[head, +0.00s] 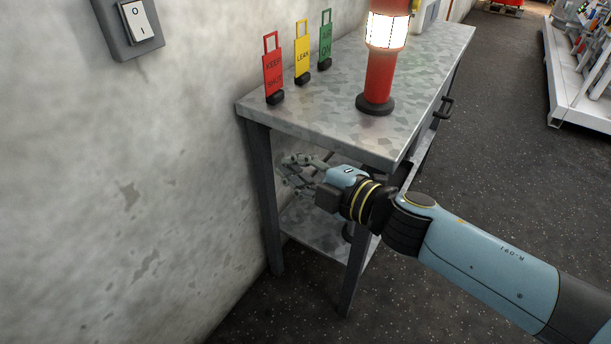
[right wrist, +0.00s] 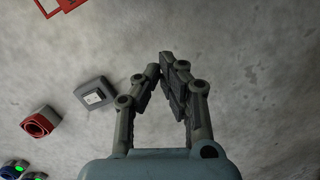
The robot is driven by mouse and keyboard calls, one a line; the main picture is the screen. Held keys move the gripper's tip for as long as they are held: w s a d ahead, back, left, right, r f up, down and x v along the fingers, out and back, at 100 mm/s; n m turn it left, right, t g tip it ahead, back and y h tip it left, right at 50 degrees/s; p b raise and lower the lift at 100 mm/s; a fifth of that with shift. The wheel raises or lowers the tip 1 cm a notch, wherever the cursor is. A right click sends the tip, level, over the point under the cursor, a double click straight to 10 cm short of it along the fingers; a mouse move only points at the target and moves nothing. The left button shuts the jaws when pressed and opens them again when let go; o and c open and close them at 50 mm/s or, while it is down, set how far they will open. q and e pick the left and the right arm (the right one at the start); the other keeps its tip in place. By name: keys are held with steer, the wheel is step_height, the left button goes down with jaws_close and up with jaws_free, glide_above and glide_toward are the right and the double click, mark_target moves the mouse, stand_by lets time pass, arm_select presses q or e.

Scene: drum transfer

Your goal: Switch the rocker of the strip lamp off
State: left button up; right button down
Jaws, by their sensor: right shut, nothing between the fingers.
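A white rocker (head: 139,21) in a grey housing (head: 110,29) sits on the wall at the top left of the head view. A red lamp (head: 380,77) with a lit white section stands on the metal table; I cannot tell whether the rocker belongs to it. No separate strip lamp shows. My right gripper (head: 292,172) is below the tabletop's level by the table's near end, well below and right of the rocker. In the right wrist view its fingers (right wrist: 167,68) are shut and empty in front of the wall. My left gripper is not in view.
The metal table (head: 330,120) stands against the wall, with red (head: 272,73), yellow (head: 302,54) and green (head: 325,45) tags on it. The right wrist view shows a grey wall box (right wrist: 96,96) and a red socket (right wrist: 40,122). Wall below the rocker is bare.

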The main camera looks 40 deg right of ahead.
steer(key=shift+s+d+f+m, duration=0.15)
steer(key=shift+f, duration=0.3)
steer(key=shift+s+d+f+m, duration=0.1)
steer(key=shift+d+f+m, duration=0.05)
steer(key=shift+f, duration=0.25)
steer(key=s+d+f+m+g+h, duration=0.1)
steer(key=s+d+f+m+g, duration=0.15)
steer(key=s+f, duration=0.45)
steer(key=s+d+f+m+g+h, duration=0.1)
steer(key=s+f+m+g, duration=0.2)
steer(key=f, duration=0.8)
steer(key=s+d+f+m+g+h, duration=0.1)
steer(key=s+f+m+g+h, duration=0.15)
steer(key=s+f, duration=0.5)
steer(key=s+f+m+g, duration=0.3)
steer(key=s+f, duration=0.3)
steer(key=s, duration=0.6)
steer(key=s+f+m+g, duration=0.4)
steer(key=s+f, duration=0.3)
steer(key=s, duration=0.5)
steer(key=shift+s+d+f+y, duration=0.15)
steer(key=shift+s+d+y, duration=0.1)
steer(key=shift+s+y, duration=0.1)
